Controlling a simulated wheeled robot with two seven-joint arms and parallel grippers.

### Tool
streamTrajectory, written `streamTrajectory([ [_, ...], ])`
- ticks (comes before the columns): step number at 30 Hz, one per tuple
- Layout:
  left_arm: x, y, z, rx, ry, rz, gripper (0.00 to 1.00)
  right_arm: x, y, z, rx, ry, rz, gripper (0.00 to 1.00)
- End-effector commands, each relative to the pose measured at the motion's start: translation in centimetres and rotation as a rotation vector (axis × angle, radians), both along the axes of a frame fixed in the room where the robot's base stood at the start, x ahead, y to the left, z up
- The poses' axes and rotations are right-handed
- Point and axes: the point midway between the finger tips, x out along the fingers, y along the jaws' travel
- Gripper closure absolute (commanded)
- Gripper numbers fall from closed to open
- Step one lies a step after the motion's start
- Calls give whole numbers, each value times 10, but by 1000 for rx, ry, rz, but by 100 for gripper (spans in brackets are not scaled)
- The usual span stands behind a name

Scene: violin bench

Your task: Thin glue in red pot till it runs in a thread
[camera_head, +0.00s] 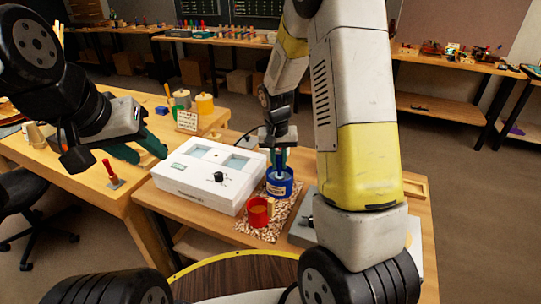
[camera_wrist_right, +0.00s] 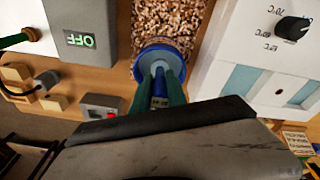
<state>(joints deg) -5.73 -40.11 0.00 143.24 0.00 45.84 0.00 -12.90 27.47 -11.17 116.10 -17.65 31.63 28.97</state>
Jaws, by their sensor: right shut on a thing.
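The red pot (camera_head: 257,212) stands on a speckled mat (camera_head: 268,232) at the front of the bench, with a pale stick-like thing at its rim. A blue pot (camera_head: 279,188) stands just behind it. My right gripper (camera_head: 279,170) points down over the blue pot. In the right wrist view its green fingers (camera_wrist_right: 160,82) are shut on a slim blue thing (camera_wrist_right: 160,101) at the blue pot's mouth (camera_wrist_right: 158,50). The thing's lower end is hidden. My left gripper (camera_head: 143,150) is empty, its green fingers apart, above the left table. The glue is not visible.
A white water-bath box (camera_head: 208,178) with a dial stands left of the pots. A grey device reading OFF (camera_wrist_right: 82,40) lies on the other side. A red-handled tool (camera_head: 111,172), a yellow pot (camera_head: 204,103) and a written card (camera_head: 187,121) are on the left table.

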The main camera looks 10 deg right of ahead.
Motion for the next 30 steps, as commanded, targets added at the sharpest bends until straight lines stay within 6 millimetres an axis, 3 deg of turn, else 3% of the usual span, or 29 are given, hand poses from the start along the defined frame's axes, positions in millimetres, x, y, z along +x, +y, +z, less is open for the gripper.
streamTrajectory([
  [30, 0, 0, 0, 0, 0, 0, 61, 1, 0, 102, 1, -2, 0, 100],
])
